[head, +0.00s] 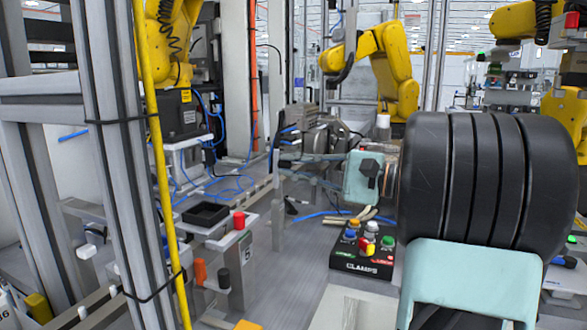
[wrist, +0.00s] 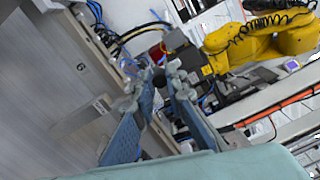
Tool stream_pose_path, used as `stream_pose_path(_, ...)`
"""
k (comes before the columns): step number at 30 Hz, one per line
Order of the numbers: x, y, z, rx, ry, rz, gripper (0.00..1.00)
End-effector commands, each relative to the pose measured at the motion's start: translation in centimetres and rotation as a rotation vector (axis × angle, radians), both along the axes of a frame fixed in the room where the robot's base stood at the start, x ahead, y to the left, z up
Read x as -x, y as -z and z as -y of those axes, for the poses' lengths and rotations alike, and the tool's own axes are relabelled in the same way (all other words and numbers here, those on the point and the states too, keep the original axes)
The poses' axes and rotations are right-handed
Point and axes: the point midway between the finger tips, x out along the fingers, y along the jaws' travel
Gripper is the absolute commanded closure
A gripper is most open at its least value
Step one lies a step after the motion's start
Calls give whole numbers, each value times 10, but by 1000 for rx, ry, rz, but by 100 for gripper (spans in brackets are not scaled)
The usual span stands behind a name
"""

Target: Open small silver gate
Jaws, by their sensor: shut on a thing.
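The small silver gate (head: 308,184) appears as a low frame of thin silver rails and posts near the middle of the head view. In the wrist view, the two blue-grey fingers of my gripper (wrist: 160,76) come close together at the tips, around a small part. I take that part to be the gate's rail; the fingers and its small size hide its outline. The gate's hinge and latch cannot be made out.
A black clamps button box (head: 362,262) stands in front of my arm. A silver post with a yellow cable (head: 158,165) rises at the left. A black tray (head: 206,214) sits on the left bench. Yellow robot arms (head: 388,65) stand behind.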

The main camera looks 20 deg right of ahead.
Motion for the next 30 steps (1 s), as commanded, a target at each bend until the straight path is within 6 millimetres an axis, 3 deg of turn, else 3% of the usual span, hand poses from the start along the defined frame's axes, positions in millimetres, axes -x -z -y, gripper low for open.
stream_pose_path(5,0,-1,-1,0,-3,2,100)
stream_pose_path(6,0,-1,-1,0,-3,2,86)
stream_pose_path(11,0,-1,-1,0,-2,1,70)
stream_pose_path(22,4,0,5,1,1,0,70)
stream_pose_path(30,40,2,42,1,5,0,70)
